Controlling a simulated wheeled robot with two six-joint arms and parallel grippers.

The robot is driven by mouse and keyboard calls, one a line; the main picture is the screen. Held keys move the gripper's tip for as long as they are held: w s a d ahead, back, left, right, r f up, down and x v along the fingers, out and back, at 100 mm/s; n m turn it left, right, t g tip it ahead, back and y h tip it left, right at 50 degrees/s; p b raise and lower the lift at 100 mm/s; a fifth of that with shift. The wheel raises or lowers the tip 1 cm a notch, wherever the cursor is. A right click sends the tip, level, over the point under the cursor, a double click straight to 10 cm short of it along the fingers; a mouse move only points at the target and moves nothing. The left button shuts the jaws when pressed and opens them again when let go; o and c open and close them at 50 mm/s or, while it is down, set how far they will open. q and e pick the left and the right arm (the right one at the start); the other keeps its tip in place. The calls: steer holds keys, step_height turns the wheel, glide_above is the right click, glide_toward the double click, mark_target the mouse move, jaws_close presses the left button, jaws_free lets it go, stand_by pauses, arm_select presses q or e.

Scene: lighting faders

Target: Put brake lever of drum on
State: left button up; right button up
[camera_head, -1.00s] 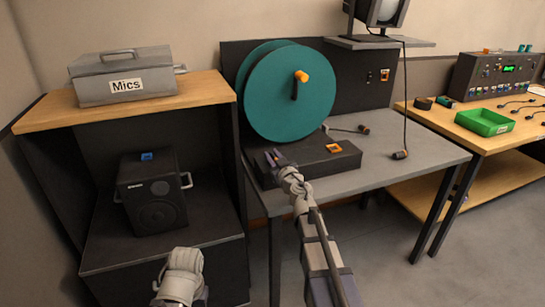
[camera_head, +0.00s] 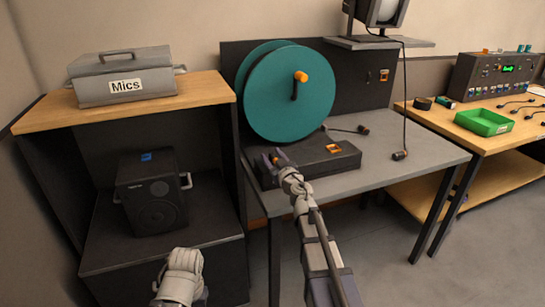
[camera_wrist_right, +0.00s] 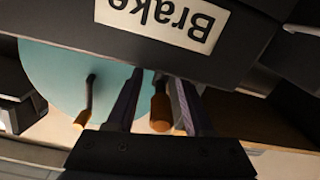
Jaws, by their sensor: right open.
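The teal drum (camera_head: 285,105) stands on a black base box (camera_head: 310,163) on the grey table and has a crank with an orange knob. In the right wrist view, a white "Brake" label (camera_wrist_right: 160,20) appears upside down on a dark face. Below it is the orange-tipped brake lever (camera_wrist_right: 160,110). My right gripper (camera_wrist_right: 158,105) is open, with one finger on each side of this lever. In the head view my right gripper (camera_head: 277,159) is at the base box's left front.
An orange part (camera_head: 333,148) is on top of the base box. A hanging cable (camera_head: 405,110) ends at a connector on the table. A dark speaker (camera_head: 152,190) and a Mics case (camera_head: 125,75) are at left. A green tray (camera_head: 484,122) is at right.

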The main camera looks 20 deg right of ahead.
steer(key=s, duration=0.7)
steer(key=shift+s+d, duration=0.2)
steer(key=shift+s, duration=0.1)
steer(key=shift+s+f, duration=0.1)
